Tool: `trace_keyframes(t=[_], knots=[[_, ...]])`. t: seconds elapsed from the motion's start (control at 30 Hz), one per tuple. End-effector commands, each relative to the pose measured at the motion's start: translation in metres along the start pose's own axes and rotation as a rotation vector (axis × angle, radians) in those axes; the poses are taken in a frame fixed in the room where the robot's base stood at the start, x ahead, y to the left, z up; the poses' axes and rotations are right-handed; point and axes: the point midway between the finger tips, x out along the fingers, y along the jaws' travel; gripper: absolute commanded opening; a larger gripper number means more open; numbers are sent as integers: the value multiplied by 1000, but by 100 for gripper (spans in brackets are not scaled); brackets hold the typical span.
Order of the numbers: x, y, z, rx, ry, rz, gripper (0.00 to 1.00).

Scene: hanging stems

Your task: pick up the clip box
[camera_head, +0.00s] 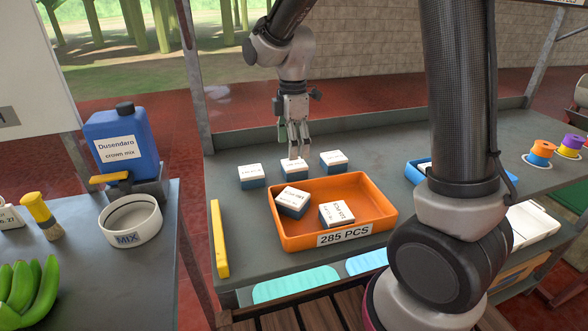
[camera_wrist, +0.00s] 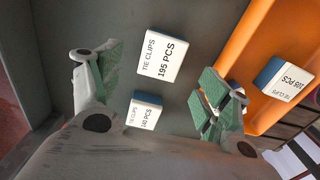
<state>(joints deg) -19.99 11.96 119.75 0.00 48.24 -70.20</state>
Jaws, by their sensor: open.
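Several small blue-and-white clip boxes show in the head view. Three stand in a row on the grey bench: a left box (camera_head: 251,176), a middle box (camera_head: 295,171) and a right box (camera_head: 334,163). Two more boxes (camera_head: 292,201) (camera_head: 337,214) lie in the orange tray (camera_head: 287,243). My gripper (camera_head: 294,152) points down at the middle box, its fingertips close over it; contact is unclear. In the wrist view my gripper (camera_wrist: 162,90) is open, its green pads apart. A "195 PCS" tie clips box (camera_wrist: 158,56) and a "140 PCS" box (camera_wrist: 145,112) show in the gap's line.
The orange tray, labelled "285 PCS", is just in front of the row. A yellow bar (camera_head: 219,240) lies at the bench's left edge. A blue jug (camera_head: 122,145) and white bowl (camera_head: 131,222) stand on the left table. Coloured spools (camera_head: 540,152) stand at the right.

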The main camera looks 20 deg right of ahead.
Motion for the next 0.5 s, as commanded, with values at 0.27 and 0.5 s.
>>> trace_keyframes(t=[0.27,0.5], knots=[[40,-2,3,3,-2,-5,77],[66,-2,3,3,-1,-3,77]])
